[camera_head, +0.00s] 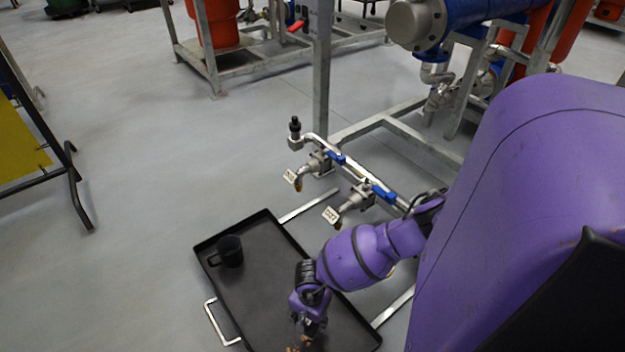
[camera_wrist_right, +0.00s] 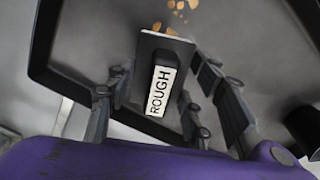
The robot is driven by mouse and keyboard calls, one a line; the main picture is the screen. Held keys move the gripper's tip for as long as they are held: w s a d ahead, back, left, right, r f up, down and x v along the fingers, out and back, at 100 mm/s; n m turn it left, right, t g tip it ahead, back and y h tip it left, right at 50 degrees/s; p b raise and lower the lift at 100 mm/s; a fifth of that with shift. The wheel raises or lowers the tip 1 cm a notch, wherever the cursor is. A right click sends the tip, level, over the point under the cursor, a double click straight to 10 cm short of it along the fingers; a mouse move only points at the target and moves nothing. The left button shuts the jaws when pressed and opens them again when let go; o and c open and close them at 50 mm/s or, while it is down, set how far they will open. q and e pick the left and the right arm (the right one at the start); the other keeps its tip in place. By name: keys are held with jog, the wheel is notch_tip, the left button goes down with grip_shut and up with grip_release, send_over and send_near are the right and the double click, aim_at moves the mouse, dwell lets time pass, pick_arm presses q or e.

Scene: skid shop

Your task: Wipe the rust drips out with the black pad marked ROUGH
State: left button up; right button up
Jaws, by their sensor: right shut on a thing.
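My right gripper (camera_head: 310,328) reaches down into the near end of the black tray (camera_head: 262,285). In the right wrist view, the black pad marked ROUGH (camera_wrist_right: 163,82) sits between the fingers of my right gripper (camera_wrist_right: 172,92), which is shut on it. Its white label faces the camera. Orange-brown rust drips (camera_wrist_right: 178,14) lie on the tray floor just beyond the pad's edge. They also show in the head view (camera_head: 298,348) beside the gripper, partly hidden by it. My left gripper is not in view.
A black mug (camera_head: 228,251) stands in the tray's far left part. The tray has raised walls and a metal handle (camera_head: 218,322) on the left. Two tagged valves (camera_head: 352,200) on a pipe stand beyond the tray's right side. Open floor lies to the left.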

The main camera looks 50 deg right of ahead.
jog(key=shift+r+p, duration=0.45)
jog(key=shift+r, duration=0.55)
